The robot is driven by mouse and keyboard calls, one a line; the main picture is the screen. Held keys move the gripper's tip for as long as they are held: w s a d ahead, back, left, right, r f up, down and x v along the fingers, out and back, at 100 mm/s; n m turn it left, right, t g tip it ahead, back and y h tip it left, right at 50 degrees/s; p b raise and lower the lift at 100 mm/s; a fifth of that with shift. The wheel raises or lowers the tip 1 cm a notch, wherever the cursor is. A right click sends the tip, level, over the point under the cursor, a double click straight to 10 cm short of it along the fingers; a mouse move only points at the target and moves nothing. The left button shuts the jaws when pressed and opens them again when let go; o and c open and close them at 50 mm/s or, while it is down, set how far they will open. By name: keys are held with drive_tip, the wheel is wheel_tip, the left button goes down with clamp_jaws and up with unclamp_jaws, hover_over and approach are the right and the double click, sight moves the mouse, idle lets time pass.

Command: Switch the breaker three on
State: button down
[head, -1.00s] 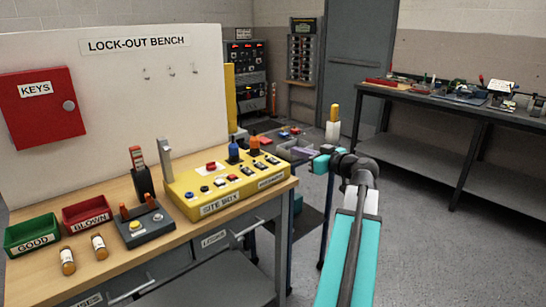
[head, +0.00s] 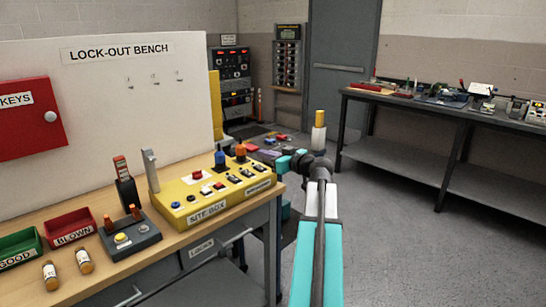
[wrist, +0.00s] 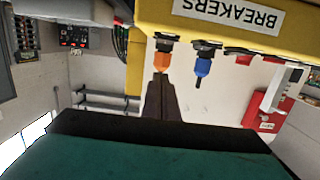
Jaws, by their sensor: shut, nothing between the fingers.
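The yellow site box (head: 215,200) stands on the wooden bench, with a row of small dark breaker switches (head: 248,172) along its top right. I cannot read which switch is breaker three. In the wrist view, which is upside down, the box's yellow side (wrist: 225,55) carries a BREAKERS label (wrist: 230,13). An orange knob (wrist: 162,60) and a blue knob (wrist: 203,67) show beyond it. My gripper (wrist: 160,78) is shut and empty, apart from the box, its dark fingers pointing toward the orange knob. In the head view my gripper is near the box's right end, its fingertips unclear.
On the bench left of the box are a grey lever unit (head: 130,235), a red BLOWN bin (head: 70,225) and a green GOOD bin (head: 18,248). A second dark table (head: 400,155) with tools stands at the right. Open floor (head: 400,245) lies between.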

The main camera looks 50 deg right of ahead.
sight(263, 169)
drive_tip(key=shift+w+f, duration=0.2)
drive_tip(key=shift+f, duration=0.45)
drive_tip(key=shift+w+f, duration=0.25)
drive_tip(key=shift+f, duration=0.45)
drive_tip(key=shift+w+f, duration=0.2)
drive_tip(key=shift+f, duration=0.45)
